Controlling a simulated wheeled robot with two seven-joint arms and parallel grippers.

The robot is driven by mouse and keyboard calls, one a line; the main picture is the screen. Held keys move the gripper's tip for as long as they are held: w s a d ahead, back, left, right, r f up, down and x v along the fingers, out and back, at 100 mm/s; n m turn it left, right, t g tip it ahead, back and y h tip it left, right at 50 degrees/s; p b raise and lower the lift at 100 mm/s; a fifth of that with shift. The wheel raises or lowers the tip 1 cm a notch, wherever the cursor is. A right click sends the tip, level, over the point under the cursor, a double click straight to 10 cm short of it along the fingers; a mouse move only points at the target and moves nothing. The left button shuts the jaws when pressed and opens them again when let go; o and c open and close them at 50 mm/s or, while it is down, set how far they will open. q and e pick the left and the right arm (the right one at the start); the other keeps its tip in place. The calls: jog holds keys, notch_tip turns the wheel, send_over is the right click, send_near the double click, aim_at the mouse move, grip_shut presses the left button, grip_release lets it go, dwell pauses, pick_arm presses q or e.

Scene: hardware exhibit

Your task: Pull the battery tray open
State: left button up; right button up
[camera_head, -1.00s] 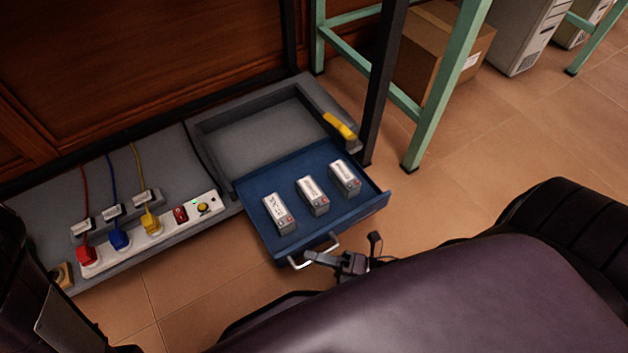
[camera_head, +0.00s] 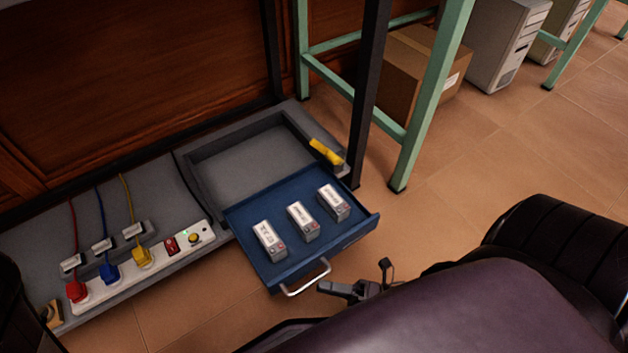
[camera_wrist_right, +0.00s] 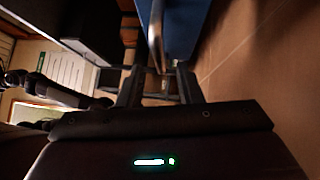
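The blue battery tray (camera_head: 345,240) stands pulled out from its grey housing (camera_head: 205,185), with three white batteries (camera_head: 303,222) standing in it. Its curved metal handle (camera_head: 308,279) is on the front face. My right gripper (camera_head: 353,279) is open and empty, just right of the handle and apart from it. In the right wrist view, the two fingers (camera_wrist_right: 159,80) are spread, with the handle (camera_wrist_right: 156,38) and the blue tray front (camera_wrist_right: 186,25) beyond them. My left gripper is not in view.
A power strip (camera_head: 150,268) with red, blue and yellow plugs lies left of the tray. A yellow object (camera_head: 325,152) sits on the housing's right rim. A green frame leg (camera_head: 430,95) and a cardboard box (camera_head: 410,70) stand behind. The tiled floor (camera_head: 445,190) to the right is clear.

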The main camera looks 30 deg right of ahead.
jog(key=shift+v, duration=1.45)
